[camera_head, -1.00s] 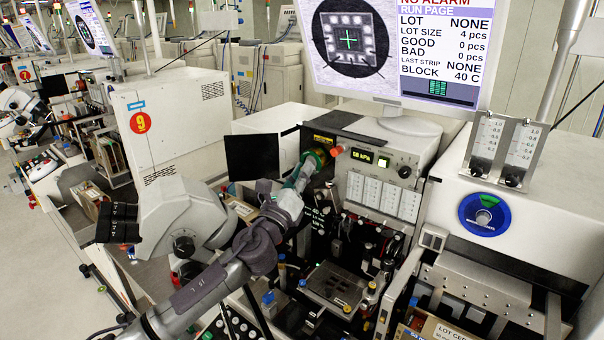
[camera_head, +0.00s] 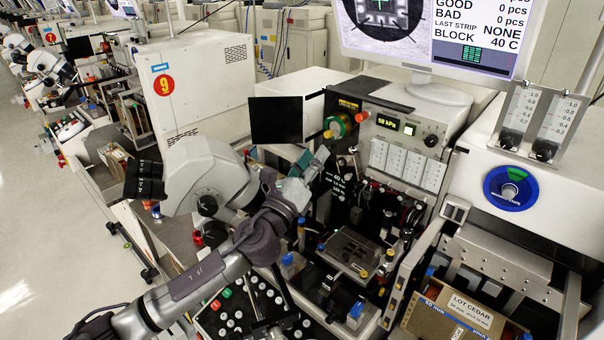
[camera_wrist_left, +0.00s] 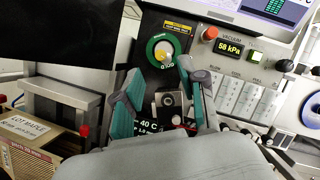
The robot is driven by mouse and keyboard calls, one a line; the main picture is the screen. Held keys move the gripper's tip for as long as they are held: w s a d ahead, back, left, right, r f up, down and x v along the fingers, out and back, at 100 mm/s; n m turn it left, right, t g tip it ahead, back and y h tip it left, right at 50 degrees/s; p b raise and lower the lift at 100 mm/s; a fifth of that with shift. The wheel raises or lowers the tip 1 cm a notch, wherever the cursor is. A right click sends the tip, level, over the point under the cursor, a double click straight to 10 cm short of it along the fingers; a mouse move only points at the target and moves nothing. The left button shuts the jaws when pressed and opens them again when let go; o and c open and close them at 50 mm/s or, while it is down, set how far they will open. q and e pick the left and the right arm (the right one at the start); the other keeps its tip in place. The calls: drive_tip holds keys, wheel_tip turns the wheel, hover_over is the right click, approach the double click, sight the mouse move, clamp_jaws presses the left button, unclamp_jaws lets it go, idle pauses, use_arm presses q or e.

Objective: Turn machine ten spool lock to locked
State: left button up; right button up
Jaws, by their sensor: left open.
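A round green ring with a yellow knob (camera_head: 338,125) sits on the dark front panel of the machine right of the one marked 9. It appears to be the spool with its lock. It also shows in the left wrist view (camera_wrist_left: 161,50), with a yellow label above and small print below. The knob's setting is too small to read. My left gripper (camera_head: 291,166) is open and empty, just below and left of the ring, apart from it. In the wrist view its teal fingers (camera_wrist_left: 158,78) stand spread below the ring. My right gripper is not in view.
A black screen (camera_head: 276,121) stands left of the ring. A red button (camera_head: 362,117) and a green-lit gauge (camera_head: 388,123) are to its right. A metal work plate (camera_head: 350,250) lies below. A carton (camera_head: 462,317) sits lower right.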

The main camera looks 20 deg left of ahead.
use_arm(q)
drive_tip(key=v, duration=0.5)
drive_tip(key=shift+s+f, duration=0.1)
drive_tip(key=shift+s, duration=0.1)
idle(0.3)
